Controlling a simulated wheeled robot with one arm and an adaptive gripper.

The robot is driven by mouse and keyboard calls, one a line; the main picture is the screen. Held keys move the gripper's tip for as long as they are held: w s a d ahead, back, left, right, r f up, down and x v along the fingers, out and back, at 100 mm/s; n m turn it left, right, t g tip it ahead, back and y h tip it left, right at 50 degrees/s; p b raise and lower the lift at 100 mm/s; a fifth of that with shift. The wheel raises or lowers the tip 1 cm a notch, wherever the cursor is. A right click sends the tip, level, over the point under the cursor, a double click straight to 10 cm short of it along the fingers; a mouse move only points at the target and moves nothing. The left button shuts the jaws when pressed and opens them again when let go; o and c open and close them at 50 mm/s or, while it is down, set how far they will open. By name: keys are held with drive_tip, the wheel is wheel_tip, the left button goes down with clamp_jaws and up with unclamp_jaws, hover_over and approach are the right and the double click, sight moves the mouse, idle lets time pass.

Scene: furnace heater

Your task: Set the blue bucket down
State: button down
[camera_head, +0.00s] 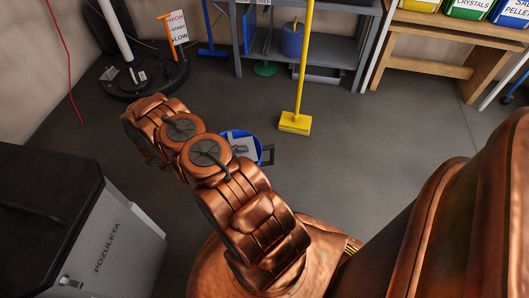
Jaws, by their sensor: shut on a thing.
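The blue bucket (267,146) is in the middle of the view, just right of my copper arm. Its blue rim shows at the top and right side, and my arm links cover its left part. My gripper (243,147) shows only in part, as grey and dark pieces over the bucket's opening. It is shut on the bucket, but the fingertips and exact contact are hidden. I cannot tell whether the bucket's bottom touches the floor (330,160).
A yellow broom (297,120) stands just behind the bucket. A grey shelf (335,50) and wooden bench (450,55) are at the back. A grey bin (110,245) is at lower left, and a round black base (145,80) at upper left. Floor to the right is clear.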

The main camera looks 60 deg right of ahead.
sight(258, 144)
drive_tip(key=s+d, duration=0.1)
drive_tip(key=d, duration=0.1)
drive_tip(key=s+d+b, duration=0.1)
drive_tip(key=s+d, duration=0.1)
drive_tip(key=d, duration=0.1)
drive_tip(key=s+d+f+b, duration=0.1)
drive_tip(key=s+d, duration=0.1)
drive_tip(key=d, duration=0.1)
drive_tip(key=shift+s+d+f+b, duration=0.15)
drive_tip(key=shift+d+f+b, duration=0.15)
drive_tip(key=shift+f+b, duration=0.5)
drive_tip(key=shift+s+d+f+b, duration=0.1)
drive_tip(key=shift+d+f+b, duration=0.15)
drive_tip(key=shift+f+b, duration=0.5)
drive_tip(key=shift+f+p, duration=0.3)
drive_tip(key=c, duration=1)
unclamp_jaws()
drive_tip(key=shift+f, duration=0.1)
